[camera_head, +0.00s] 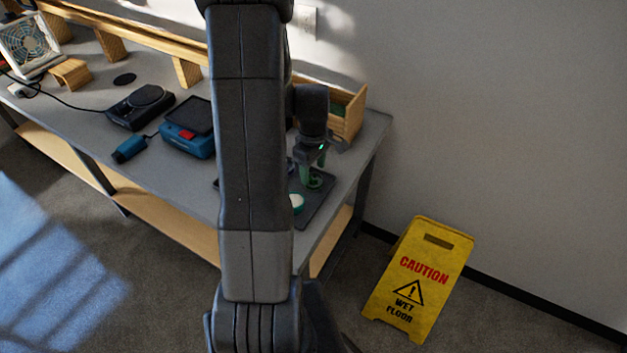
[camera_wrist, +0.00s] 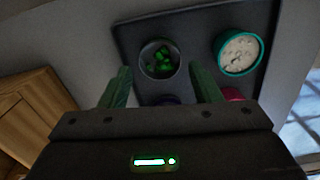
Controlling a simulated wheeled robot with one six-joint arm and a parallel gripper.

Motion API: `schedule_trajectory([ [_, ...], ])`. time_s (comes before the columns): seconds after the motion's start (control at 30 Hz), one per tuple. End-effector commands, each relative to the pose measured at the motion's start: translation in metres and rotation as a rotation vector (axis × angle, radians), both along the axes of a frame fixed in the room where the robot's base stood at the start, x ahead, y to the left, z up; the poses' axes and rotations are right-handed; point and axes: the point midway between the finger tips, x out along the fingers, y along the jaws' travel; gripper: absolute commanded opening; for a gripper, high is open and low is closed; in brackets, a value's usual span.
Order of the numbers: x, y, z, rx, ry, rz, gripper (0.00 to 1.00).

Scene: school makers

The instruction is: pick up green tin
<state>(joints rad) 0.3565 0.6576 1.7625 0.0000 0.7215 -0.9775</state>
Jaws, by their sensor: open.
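The green tin (camera_wrist: 160,68) is a small round open tin with bright green pieces inside. In the wrist view it stands on a dark tray (camera_wrist: 195,35), just beyond the gap between my fingertips. My gripper (camera_wrist: 161,82) is open and empty, with one green finger on each side. In the head view my gripper (camera_head: 314,168) points down over the tray (camera_head: 325,198) at the right end of the bench. I cannot clearly make out the green tin there.
A teal tin (camera_wrist: 240,53) with white contents stands right of the green tin. A purple tin (camera_wrist: 165,99) and a pink tin (camera_wrist: 233,94) are partly hidden by my gripper. A wooden box (camera_head: 352,112) is behind. A yellow caution sign (camera_head: 420,277) stands on the floor.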

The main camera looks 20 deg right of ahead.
Motion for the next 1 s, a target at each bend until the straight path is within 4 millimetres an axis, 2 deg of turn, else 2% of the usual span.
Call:
schedule_trajectory([
  [0.2, 0.000, 0.001, -0.025, 0.001, 0.002, 0.000, 0.57],
  [0.5, 0.000, 0.001, -0.030, 0.000, 0.000, 0.000, 0.57],
  [0.53, 0.000, 0.001, -0.029, 0.000, 0.000, 0.000, 0.55],
  [0.7, 0.000, 0.000, -0.029, 0.000, 0.000, 0.000, 0.24],
  [1.0, 0.000, 0.000, -0.027, 0.000, -0.001, 0.000, 0.23],
])
